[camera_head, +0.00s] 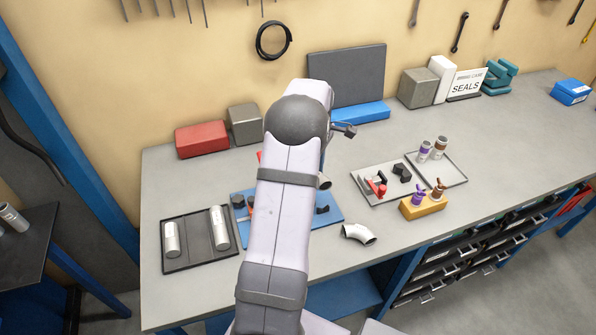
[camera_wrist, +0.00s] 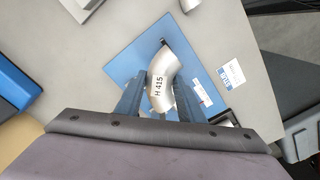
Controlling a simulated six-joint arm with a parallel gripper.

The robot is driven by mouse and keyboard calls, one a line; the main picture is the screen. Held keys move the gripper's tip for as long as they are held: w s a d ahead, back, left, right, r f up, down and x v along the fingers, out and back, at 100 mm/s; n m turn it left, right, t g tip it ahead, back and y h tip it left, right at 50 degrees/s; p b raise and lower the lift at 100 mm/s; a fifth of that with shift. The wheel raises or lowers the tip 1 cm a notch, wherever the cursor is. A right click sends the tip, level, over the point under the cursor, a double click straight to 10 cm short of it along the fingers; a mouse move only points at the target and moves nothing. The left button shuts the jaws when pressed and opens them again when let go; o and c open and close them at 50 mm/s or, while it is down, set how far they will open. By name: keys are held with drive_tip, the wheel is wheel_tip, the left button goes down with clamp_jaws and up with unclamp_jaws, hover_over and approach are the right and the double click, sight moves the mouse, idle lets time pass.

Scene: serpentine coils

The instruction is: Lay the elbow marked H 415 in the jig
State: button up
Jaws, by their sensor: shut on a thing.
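The silver elbow marked H 415 (camera_wrist: 166,73) is between the two fingers of my gripper (camera_wrist: 161,96) in the wrist view, its label facing the camera. My gripper is shut on it. The jig's blue plate (camera_wrist: 126,60) lies beneath the elbow in the wrist view; I cannot tell whether they touch. In the head view the blue plate (camera_head: 247,240) is partly hidden behind my arm, with dark blocks at its sides. A pipe end at the arm's right edge is probably the held elbow (camera_head: 324,182); my gripper is hidden there.
Another silver elbow (camera_head: 358,234) lies on the bench right of the plate. A dark tray (camera_head: 197,257) with two silver cylinders is at left. A grey tray (camera_head: 372,199) with red and black parts and a yellow block (camera_head: 423,206) with purple-and-brown pieces stand at right.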

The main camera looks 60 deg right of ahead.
drive_tip(key=shift+s+d, duration=0.1)
drive_tip(key=shift+s, duration=0.05)
drive_tip(key=shift+f, duration=0.2)
drive_tip(key=shift+f+b, duration=2)
drive_tip(key=shift+f, duration=0.2)
drive_tip(key=shift+f, duration=0.4)
drive_tip(key=shift+f+b, duration=0.6)
drive_tip(key=shift+f, duration=0.4)
drive_tip(key=shift+f+b, duration=0.3)
drive_tip(key=shift+f, duration=0.35)
drive_tip(key=o, duration=1.3)
drive_tip(key=shift+c, duration=0.2)
